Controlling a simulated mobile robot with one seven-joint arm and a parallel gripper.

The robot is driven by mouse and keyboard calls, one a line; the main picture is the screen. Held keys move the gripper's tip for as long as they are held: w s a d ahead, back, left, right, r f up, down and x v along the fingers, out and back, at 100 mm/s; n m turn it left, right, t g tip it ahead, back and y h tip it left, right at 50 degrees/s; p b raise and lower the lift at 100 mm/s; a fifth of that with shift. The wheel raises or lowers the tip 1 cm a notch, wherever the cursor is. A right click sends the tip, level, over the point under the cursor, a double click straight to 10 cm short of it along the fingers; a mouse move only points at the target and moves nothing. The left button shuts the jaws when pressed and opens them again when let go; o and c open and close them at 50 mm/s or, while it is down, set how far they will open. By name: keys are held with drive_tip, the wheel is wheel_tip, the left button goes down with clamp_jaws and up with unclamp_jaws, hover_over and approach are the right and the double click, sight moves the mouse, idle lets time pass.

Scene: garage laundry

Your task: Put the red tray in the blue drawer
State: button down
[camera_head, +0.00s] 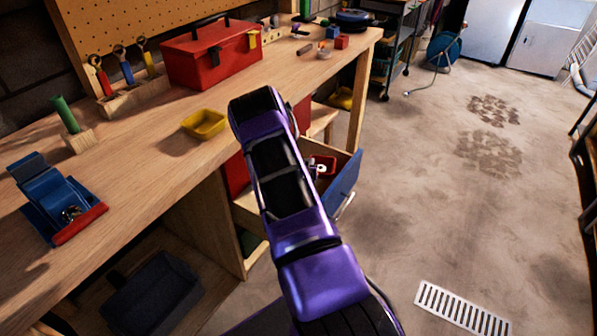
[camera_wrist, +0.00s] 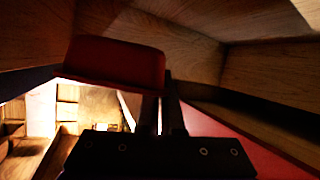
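The blue drawer (camera_head: 345,186) under the workbench is pulled open, with its blue front to the right. A red piece (camera_head: 322,162) shows in its opening beside my arm, with a small pale thing by it. In the wrist view the red tray (camera_wrist: 115,62) is large and dark, at the tips of my gripper (camera_wrist: 163,95). The fingers are close together, and the tray's edge appears pinched at their tips. Whether the tray touches the drawer floor cannot be told.
The workbench (camera_head: 150,150) carries a yellow tray (camera_head: 204,123), a red toolbox (camera_head: 211,53) and a blue tool (camera_head: 55,200) with a red edge. A dark bin (camera_head: 152,296) stands below. Wooden walls (camera_wrist: 180,45) are close around the gripper. The floor right of the drawer is clear.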

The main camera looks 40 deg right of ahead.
wheel_tip(320, 180, down, 3)
drive_tip(key=shift+f, duration=0.15)
drive_tip(key=w, duration=0.1)
drive_tip(key=w+a, duration=0.1)
drive_tip(key=w, duration=0.2)
drive_tip(key=shift+a+b, duration=0.3)
drive_tip(key=shift+b, duration=0.1)
drive_tip(key=shift+s+f, duration=0.1)
drive_tip(key=shift+f, duration=0.5)
drive_tip(key=shift+f, duration=0.25)
drive_tip(key=shift+f, duration=0.35)
drive_tip(key=c, duration=1.1)
unclamp_jaws()
